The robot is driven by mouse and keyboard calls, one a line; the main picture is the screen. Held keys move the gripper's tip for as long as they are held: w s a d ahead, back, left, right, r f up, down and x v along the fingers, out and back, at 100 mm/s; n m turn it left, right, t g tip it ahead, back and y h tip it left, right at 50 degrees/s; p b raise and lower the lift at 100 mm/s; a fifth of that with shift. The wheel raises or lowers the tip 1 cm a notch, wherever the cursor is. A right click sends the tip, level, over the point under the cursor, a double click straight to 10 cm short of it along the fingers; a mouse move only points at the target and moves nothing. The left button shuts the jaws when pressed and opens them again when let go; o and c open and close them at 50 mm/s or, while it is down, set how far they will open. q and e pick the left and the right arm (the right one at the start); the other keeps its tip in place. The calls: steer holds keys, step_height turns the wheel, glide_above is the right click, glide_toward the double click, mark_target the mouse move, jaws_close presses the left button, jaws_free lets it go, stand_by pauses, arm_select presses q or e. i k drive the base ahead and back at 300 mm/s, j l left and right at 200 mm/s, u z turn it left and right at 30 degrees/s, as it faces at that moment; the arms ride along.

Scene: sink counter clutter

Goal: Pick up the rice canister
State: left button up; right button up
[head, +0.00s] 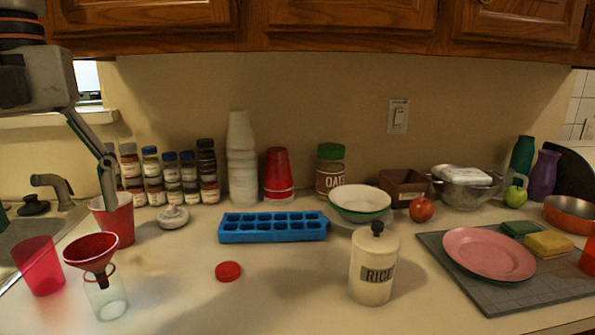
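The rice canister (373,268) stands upright on the counter, right of centre near the front. It is cream coloured, with a dark "RICE" label and a dark round knob on its lid. Nothing touches it from my arms. My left gripper (107,190) comes in from the upper left, far from the canister. Its fingers point down at a red cup (117,225) beside the sink, and the tips overlap the cup's rim in this view. I cannot tell if they are open or shut. My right gripper is not in view.
A green-rimmed bowl (360,200) stands just behind the canister. A blue ice tray (272,228) lies to its left, and a grey mat (455,280) with a pink plate (488,253) to its right. A red lid (228,271) lies on otherwise clear counter at front centre.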

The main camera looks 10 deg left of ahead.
mark_target(371, 278)
steer(key=k+l, duration=0.45)
steer(key=l, duration=0.15)
steer(key=k+l, duration=0.45)
steer(key=l, duration=0.1)
